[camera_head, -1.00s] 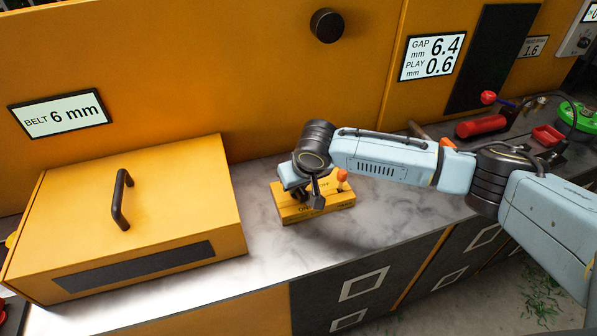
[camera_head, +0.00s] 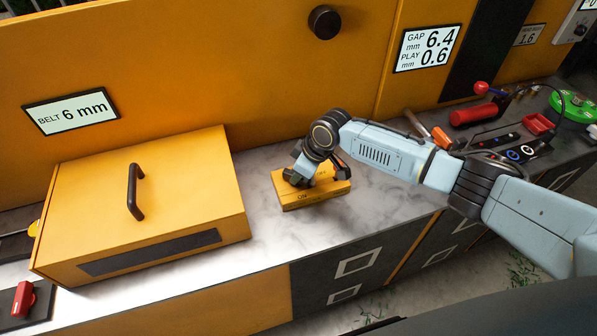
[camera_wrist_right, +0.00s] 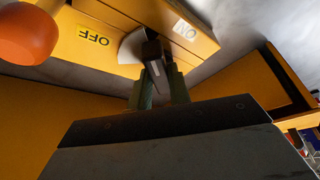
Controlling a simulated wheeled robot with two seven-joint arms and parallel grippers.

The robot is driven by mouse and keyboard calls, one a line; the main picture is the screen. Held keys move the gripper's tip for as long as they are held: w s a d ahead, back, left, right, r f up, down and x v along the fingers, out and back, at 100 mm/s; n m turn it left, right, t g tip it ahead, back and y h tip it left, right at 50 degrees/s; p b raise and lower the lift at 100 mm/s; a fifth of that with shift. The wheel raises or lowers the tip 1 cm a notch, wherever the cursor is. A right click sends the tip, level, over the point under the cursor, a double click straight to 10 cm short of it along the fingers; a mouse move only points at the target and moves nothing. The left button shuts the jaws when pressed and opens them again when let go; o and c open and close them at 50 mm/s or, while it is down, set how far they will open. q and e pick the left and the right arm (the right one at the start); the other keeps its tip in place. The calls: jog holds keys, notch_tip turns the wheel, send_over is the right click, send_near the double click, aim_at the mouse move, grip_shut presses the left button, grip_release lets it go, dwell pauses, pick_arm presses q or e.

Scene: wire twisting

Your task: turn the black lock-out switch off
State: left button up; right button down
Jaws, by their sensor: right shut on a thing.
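The lock-out switch is a yellow box (camera_head: 318,199) on the counter, with an ON label at its left front in the head view. My right gripper (camera_head: 298,178) is over the box and hides most of its top. The right wrist view shows the OFF label (camera_wrist_right: 93,35) and the ON label (camera_wrist_right: 184,29). My right gripper (camera_wrist_right: 160,88) is shut on the black switch handle (camera_wrist_right: 152,52), which stands between the labels, nearer to ON. A rounded orange part (camera_wrist_right: 25,32) is at the upper left there. My left gripper is not in view.
A large yellow case (camera_head: 150,190) with a black handle stands left of the switch. To the right lie a red cylinder (camera_head: 474,114), a red tray (camera_head: 538,124) and a green round object (camera_head: 572,104). Bare counter surrounds the switch box.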

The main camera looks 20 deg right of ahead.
jog(key=shift+f+n+g+b, duration=0.15)
jog(key=shift+n+g+b, duration=0.25)
jog(key=shift+n, duration=0.5)
jog(key=shift+w+n+g+y+b, duration=0.1)
jog(key=shift+n+g+y+b, duration=0.2)
jog(key=shift+n+b, duration=0.5)
jog(key=n+g+b, duration=0.1)
jog(key=n+b, duration=0.1)
jog(key=n, duration=0.1)
jog(key=shift+w+n+g+b, duration=0.1)
jog(key=shift+n+g+b, duration=0.2)
jog(key=shift+n+b, duration=0.45)
jog(key=shift+n, duration=0.35)
jog(key=c, duration=1.3)
grip_release()
